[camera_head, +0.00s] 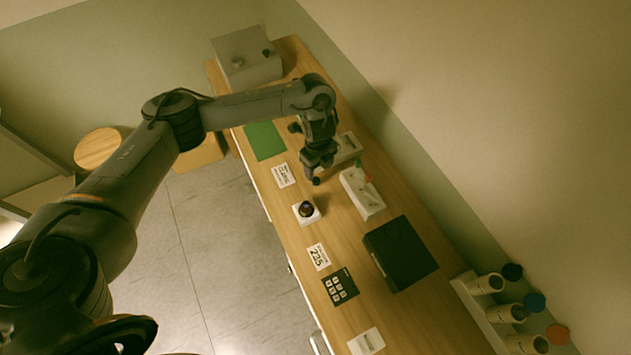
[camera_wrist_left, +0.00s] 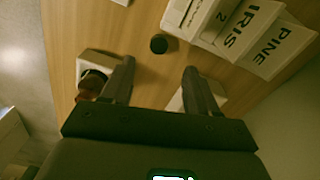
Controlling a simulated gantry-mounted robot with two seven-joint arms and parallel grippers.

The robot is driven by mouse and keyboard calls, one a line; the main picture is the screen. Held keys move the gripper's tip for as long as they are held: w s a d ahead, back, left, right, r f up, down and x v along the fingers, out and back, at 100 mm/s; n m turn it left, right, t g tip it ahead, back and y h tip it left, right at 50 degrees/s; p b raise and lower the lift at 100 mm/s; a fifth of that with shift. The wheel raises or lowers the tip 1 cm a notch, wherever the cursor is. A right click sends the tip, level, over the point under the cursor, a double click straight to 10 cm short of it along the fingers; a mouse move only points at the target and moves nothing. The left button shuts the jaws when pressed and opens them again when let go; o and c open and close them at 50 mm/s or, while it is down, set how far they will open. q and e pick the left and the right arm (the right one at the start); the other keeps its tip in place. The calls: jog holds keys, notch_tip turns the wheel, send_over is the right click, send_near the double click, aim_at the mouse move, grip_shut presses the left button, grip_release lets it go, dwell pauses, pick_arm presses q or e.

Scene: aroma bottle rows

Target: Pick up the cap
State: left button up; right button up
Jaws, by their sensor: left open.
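A small round black cap (camera_head: 316,181) lies on the wooden table just by my left gripper's fingertips. It also shows in the left wrist view (camera_wrist_left: 159,43), lying beyond the fingertips and roughly centred between them. My left gripper (camera_wrist_left: 159,66) is open, with nothing between its fingers. In the head view the left gripper (camera_head: 310,174) points down over the table, close to the cap; its exact height above the table is hard to tell. My right gripper is not in view.
A white block with a dark round item (camera_head: 306,209) stands near the front edge. A white rack (camera_head: 365,200) with labelled faces is close behind the cap. A black box (camera_head: 402,250), number cards (camera_head: 318,257) and a green mat (camera_head: 264,141) lie along the table (camera_head: 300,240).

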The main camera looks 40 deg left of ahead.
aim_at(316, 180)
pick_arm(q)
jog(key=shift+s+a+f+p, duration=0.1)
jog(key=shift+a+f+p, duration=0.05)
jog(key=shift+f, duration=1.2)
jog(key=shift+s+a+f+p, duration=0.1)
jog(key=shift+a+f+p, duration=0.05)
jog(key=shift+f, duration=1.2)
jog(key=shift+w+f, duration=0.1)
jog(key=shift+f, duration=0.55)
jog(key=c, duration=1.1)
